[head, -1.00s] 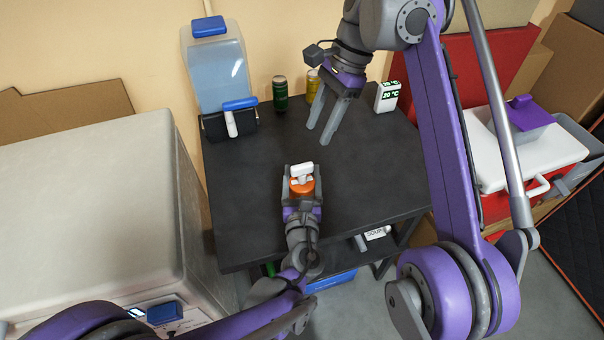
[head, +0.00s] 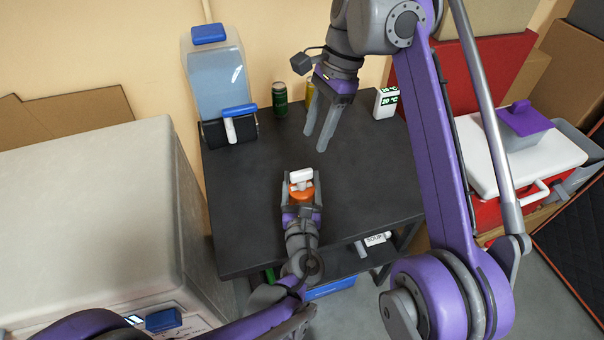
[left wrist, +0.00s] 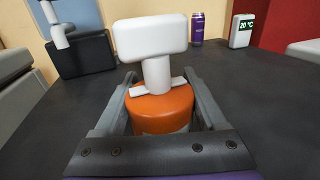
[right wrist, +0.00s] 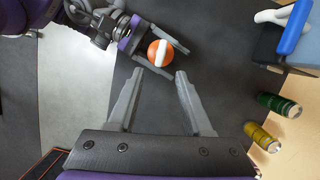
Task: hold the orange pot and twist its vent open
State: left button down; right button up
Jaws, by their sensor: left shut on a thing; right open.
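The orange pot (head: 302,192) stands on the black table with a white T-shaped vent handle (head: 300,176) on top. In the left wrist view the pot (left wrist: 161,110) sits between my left fingers, with the white handle (left wrist: 150,40) upright above it. My left gripper (head: 301,190) is shut around the pot's sides. My right gripper (head: 319,125) is open and empty, above the table behind the pot. In the right wrist view the pot (right wrist: 160,54) lies beyond the fingertips, apart from them, and the handle shows as a white bar across its top.
A clear dispenser with a blue lid (head: 216,80) stands at the back left. A green can (head: 280,100), a yellow can (head: 310,90) and a temperature display (head: 386,102) stand along the back. The table (head: 370,170) is clear right of the pot.

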aim_at(301, 171)
jog(key=s+a+r+m+t+h, duration=0.2)
jog(key=a+h, duration=0.1)
jog(key=shift+w+f, duration=0.15)
jog(key=shift+f, duration=2.7)
jog(key=shift+w+f, duration=0.1)
jog(key=shift+f, duration=2.75)
grip_shut()
